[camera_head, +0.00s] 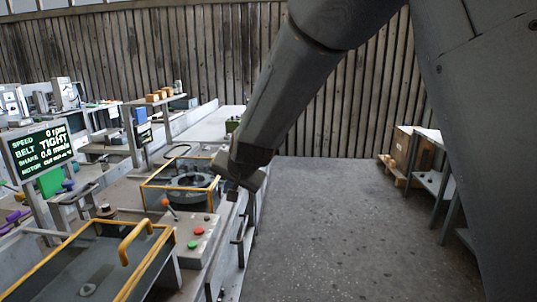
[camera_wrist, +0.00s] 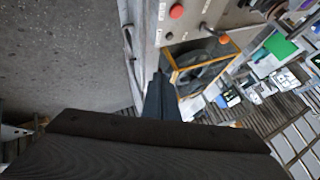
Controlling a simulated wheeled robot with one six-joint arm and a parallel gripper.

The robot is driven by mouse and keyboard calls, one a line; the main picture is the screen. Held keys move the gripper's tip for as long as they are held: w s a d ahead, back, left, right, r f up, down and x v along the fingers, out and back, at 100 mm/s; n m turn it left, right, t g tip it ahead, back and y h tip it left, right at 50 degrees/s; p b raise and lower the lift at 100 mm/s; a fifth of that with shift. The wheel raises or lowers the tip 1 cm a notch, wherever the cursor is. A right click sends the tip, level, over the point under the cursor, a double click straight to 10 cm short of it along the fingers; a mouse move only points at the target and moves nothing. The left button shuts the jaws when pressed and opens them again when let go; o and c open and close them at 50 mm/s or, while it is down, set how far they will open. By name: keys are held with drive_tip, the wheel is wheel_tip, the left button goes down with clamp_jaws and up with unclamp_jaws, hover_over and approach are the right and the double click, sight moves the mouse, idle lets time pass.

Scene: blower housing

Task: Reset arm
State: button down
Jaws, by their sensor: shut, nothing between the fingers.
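My arm reaches down from the top of the head view, and my gripper (camera_head: 232,194) hangs beside the right edge of the bench. In the wrist view my gripper (camera_wrist: 160,76) has its fingers together with nothing between them. The round dark blower housing (camera_head: 188,184) sits inside a yellow frame just left of my gripper. In the wrist view the housing (camera_wrist: 200,62) is beyond the fingertips. I cannot tell whether the gripper touches anything.
A screen (camera_head: 40,147) at the left reads 0 rpm, belt TIGHT, shake 0.0. A yellow-railed tray (camera_head: 92,262) stands in the foreground. Side tables and a cardboard box (camera_head: 408,150) are at the right. The grey floor (camera_head: 325,225) between is clear.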

drive_tip(key=s+d+f+n+g+h, duration=0.1)
drive_tip(key=s+d+f, duration=0.1)
drive_tip(key=s+d, duration=0.35)
drive_tip(key=s+d+f+g+h, duration=0.1)
drive_tip(key=s+d+f, duration=0.15)
drive_tip(key=d, duration=0.55)
drive_tip(key=s+d+f+n+g+h, duration=0.1)
drive_tip(key=s+d+f, duration=0.1)
drive_tip(key=s+d, duration=0.35)
drive_tip(key=s+d+f+g+h+b, duration=0.1)
drive_tip(key=s+d+f+g, duration=0.2)
drive_tip(key=s+d, duration=0.9)
drive_tip(key=shift+s+d+f+n, duration=0.35)
drive_tip(key=shift+d+f+n, duration=0.05)
drive_tip(key=shift+f, duration=0.25)
